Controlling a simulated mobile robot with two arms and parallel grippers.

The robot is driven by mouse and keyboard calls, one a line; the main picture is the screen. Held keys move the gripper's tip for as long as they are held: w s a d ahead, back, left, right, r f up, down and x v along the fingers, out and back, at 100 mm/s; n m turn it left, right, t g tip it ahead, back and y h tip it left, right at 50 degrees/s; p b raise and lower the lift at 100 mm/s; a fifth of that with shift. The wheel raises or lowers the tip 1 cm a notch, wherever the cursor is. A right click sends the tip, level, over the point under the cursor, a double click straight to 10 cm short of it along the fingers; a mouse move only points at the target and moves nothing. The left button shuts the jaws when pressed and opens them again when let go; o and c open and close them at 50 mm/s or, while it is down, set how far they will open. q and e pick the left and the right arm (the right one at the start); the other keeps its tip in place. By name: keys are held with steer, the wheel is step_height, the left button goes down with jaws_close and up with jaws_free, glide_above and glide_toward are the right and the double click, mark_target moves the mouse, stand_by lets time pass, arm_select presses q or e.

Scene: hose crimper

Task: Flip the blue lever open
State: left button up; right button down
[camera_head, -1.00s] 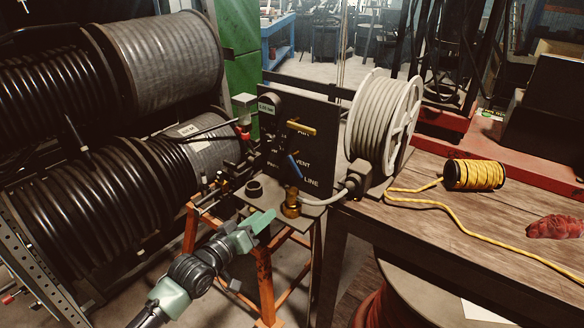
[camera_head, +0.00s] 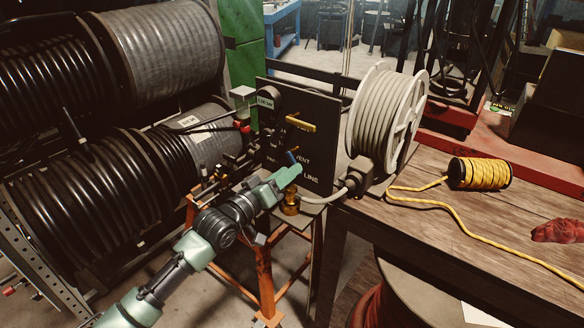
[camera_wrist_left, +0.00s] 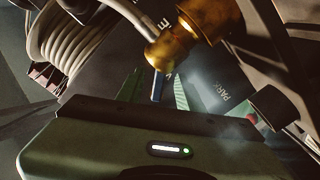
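The blue lever (camera_head: 291,157) is on the dark panel (camera_head: 325,125), beside the VENT and LINE labels. In the head view only its upper part shows above my left gripper (camera_head: 290,174), which covers the rest. In the left wrist view, the blue lever (camera_wrist_left: 158,86) appears between the two green fingers of my left gripper (camera_wrist_left: 157,90), below a brass fitting in the picture. The fingers stand apart, with a gap on each side of the lever. Whether either finger touches it cannot be told. My right gripper is not in view.
A yellow lever (camera_head: 300,124) is higher on the panel. A brass fitting (camera_head: 291,203) stands just below my gripper. A white hose reel (camera_head: 385,120) is close on the right, and black hose reels (camera_head: 90,190) fill the left. A wooden table (camera_head: 450,215) holds a yellow rope spool (camera_head: 480,173).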

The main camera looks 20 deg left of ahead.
arm_select(q)
steer(key=shift+x, duration=1)
steer(key=shift+w, duration=0.1)
jaws_close()
steer(key=shift+f, duration=0.1)
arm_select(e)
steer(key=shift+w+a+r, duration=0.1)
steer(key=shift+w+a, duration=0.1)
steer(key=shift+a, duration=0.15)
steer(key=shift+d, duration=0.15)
arm_select(q)
steer(key=shift+w+a+f+m, duration=0.1)
steer(key=shift+a+m, duration=0.05)
steer(key=shift+m, duration=0.45)
steer(key=m, duration=0.2)
steer(key=a+m, duration=0.1)
steer(key=m, duration=0.2)
steer(key=shift+w+a+f+m, duration=0.25)
steer(key=shift+w+a+m, duration=0.05)
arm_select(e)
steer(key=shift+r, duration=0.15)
arm_select(q)
steer(key=shift+m, duration=0.3)
